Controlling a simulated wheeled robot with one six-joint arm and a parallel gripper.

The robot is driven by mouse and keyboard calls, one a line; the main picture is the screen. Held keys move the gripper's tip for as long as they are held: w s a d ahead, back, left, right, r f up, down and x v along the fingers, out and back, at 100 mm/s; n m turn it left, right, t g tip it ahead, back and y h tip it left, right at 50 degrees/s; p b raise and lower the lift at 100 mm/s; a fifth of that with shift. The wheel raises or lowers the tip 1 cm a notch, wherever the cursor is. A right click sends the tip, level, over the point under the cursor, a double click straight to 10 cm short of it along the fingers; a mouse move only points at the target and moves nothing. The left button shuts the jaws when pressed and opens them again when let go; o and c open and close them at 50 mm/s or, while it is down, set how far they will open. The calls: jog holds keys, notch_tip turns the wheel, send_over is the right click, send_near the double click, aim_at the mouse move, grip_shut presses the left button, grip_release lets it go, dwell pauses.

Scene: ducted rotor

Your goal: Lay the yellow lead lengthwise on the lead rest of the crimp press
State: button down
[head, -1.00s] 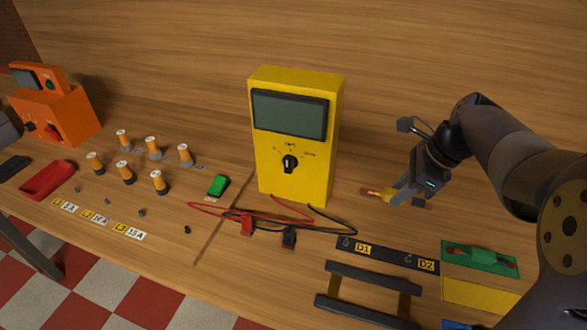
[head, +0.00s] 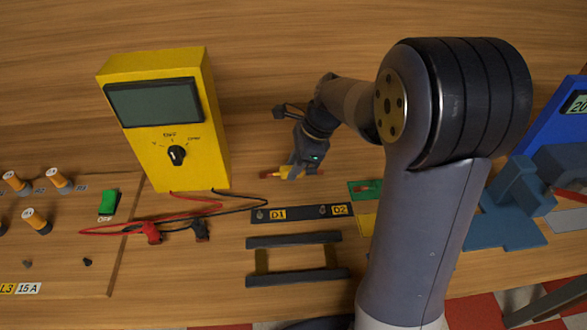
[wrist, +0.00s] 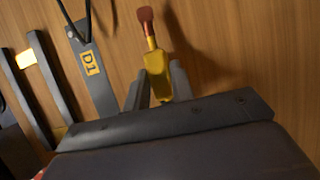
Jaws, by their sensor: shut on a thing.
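My gripper (head: 298,170) is shut on the yellow lead (head: 285,173), to the right of the yellow meter. The lead has a yellow body with copper-brown ends. In the wrist view the yellow lead (wrist: 157,75) stands between the two grey fingers of my gripper (wrist: 158,80), one copper-coloured end pointing away; its near end is hidden. The blue crimp press (head: 560,115), with a display partly cut off by the frame, appears to be the machine at the far right. A blue-grey stepped piece (head: 515,200) stands before it; I cannot tell whether this is the lead rest.
The yellow meter (head: 150,120) stands left, with red and black probe leads before it. A black D1/D2 strip (head: 300,213) and two dark rails (head: 295,240) lie below my gripper. A green block (head: 360,190) is partly hidden by my arm, which crosses before the press side.

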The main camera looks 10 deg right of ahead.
jog(key=shift+f, duration=0.65)
jog(key=shift+f, duration=0.2)
jog(key=c, duration=1.2)
grip_release()
jog(key=shift+r, duration=0.1)
